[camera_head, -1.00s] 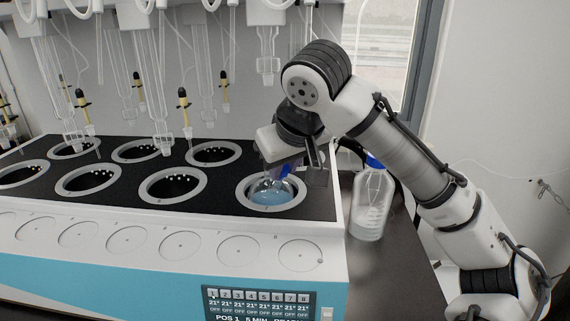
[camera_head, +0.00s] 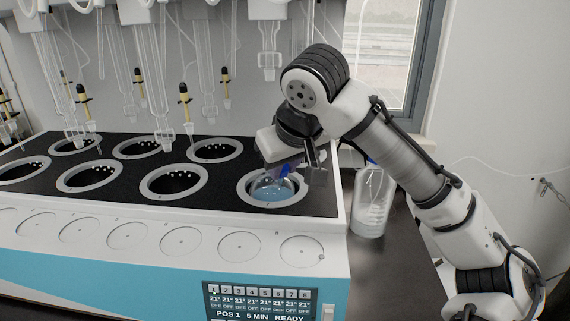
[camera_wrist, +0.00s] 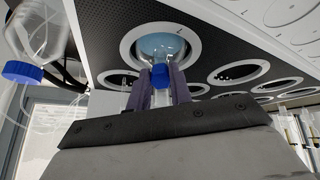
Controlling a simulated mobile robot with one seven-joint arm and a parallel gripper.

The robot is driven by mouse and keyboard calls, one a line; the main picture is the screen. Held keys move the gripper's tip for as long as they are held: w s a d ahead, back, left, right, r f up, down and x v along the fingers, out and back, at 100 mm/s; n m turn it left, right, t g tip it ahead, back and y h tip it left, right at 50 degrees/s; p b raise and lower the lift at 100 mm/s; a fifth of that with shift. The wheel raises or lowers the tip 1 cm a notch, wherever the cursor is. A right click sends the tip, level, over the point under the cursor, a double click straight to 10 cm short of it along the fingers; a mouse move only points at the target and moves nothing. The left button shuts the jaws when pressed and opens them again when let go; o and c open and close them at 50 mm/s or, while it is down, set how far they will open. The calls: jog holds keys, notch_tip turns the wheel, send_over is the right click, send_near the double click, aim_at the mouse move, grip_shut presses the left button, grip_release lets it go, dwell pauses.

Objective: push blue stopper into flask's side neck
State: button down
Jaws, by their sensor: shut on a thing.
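The flask (camera_head: 271,190) sits in the front-right well of the distiller, with light blue liquid inside; it also shows in the wrist view (camera_wrist: 160,45). The blue stopper (camera_wrist: 159,76) is between my gripper's fingers (camera_wrist: 159,88), in line with the flask's neck. In the head view the stopper (camera_head: 286,169) is a small blue patch under my gripper (camera_head: 287,166), just above the flask. My gripper is shut on the stopper. The fingers hide part of the neck, so I cannot tell how deep the stopper sits in it.
A clear bottle (camera_head: 371,205) stands on the dark bench right of the distiller; its blue cap (camera_wrist: 22,72) shows in the wrist view. Glass tubes (camera_head: 268,50) hang above the wells. Several other wells (camera_head: 173,184) are empty. The display (camera_head: 260,302) reads READY.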

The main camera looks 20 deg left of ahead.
jog(key=c, duration=1.2)
grip_release()
jog(key=v, duration=1.3)
jog(key=shift+s+d+r, duration=0.15)
jog(key=shift+r, duration=0.2)
